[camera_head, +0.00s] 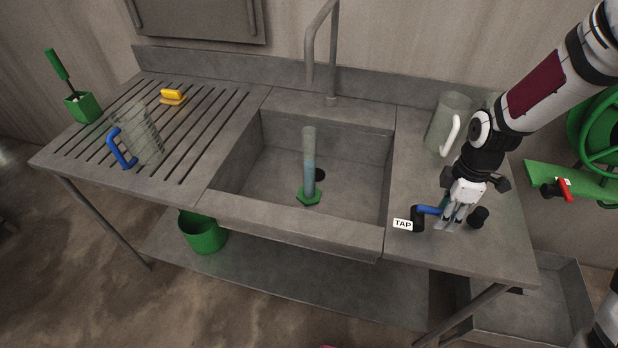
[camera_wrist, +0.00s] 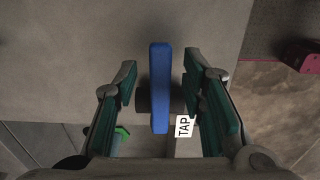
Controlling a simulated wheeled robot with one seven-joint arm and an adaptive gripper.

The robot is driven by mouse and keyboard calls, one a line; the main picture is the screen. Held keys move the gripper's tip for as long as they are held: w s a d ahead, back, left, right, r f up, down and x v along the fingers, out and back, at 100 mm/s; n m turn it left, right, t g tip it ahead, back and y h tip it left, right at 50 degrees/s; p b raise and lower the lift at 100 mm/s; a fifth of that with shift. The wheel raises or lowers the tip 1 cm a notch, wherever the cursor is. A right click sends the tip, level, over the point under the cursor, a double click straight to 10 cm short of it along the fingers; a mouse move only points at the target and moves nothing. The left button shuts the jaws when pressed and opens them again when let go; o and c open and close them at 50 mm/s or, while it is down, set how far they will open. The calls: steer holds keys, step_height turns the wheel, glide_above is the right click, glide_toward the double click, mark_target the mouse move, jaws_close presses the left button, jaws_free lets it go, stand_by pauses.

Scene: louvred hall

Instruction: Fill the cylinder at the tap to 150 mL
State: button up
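The clear measuring cylinder (camera_head: 309,160) with a green foot stands upright in the sink (camera_head: 265,185), below the spout of the tap (camera_head: 310,65). Bluish liquid shows in its lower part; I cannot read the level. No stream is visible between spout and cylinder. The blue tap lever (camera_head: 429,210) is on the counter right of the sink, beside a "TAP" label (camera_head: 402,224). My gripper (camera_head: 451,219) is low over the lever. In the wrist view, the lever (camera_wrist: 160,88) lies between the fingers of my gripper (camera_wrist: 161,80), with gaps on both sides.
A clear jug with a white handle (camera_head: 447,120) stands behind my gripper. A blue-handled jug (camera_head: 140,135), a yellow brush (camera_head: 173,96) and a green holder (camera_head: 83,107) are on the left drainer. A green bucket (camera_head: 203,233) is on the lower shelf.

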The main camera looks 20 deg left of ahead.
step_height(320, 180, up, 7)
steer(key=p, duration=0.2)
steer(key=shift+f+p, duration=0.1)
steer(key=shift+p, duration=0.3)
step_height(320, 180, up, 12)
stand_by(0.5)
